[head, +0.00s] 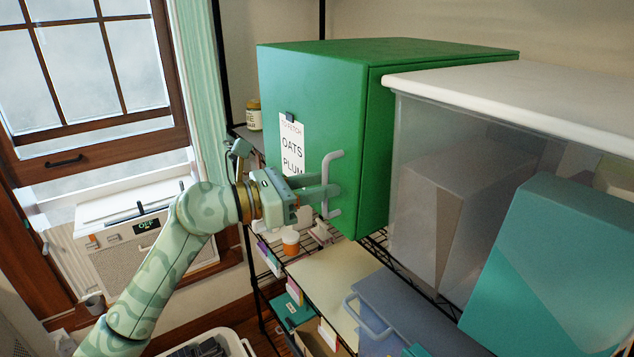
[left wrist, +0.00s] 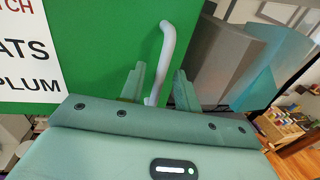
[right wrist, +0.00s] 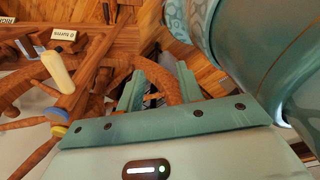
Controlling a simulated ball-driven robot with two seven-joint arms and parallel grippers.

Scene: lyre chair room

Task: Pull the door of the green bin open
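The green bin (head: 440,52) stands on a wire shelf, its door (head: 325,85) looking shut. A white curved handle (head: 334,160) sits on the door near its right edge; it also shows in the left wrist view (left wrist: 167,45). My left gripper (head: 328,190) is at the handle. In the left wrist view its fingers (left wrist: 158,80) are apart, with the lower handle between them; I cannot tell whether they touch it. My right gripper (right wrist: 160,80) is open and empty, outside the head view.
A label (head: 292,145) hangs on the door. A clear bin with a white lid (head: 520,90) and a teal box (head: 550,265) stand at right. Below are a blue-grey bin (head: 400,310) and small bottles. A window and air conditioner (head: 135,230) are at left. Wooden furniture surrounds my right gripper.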

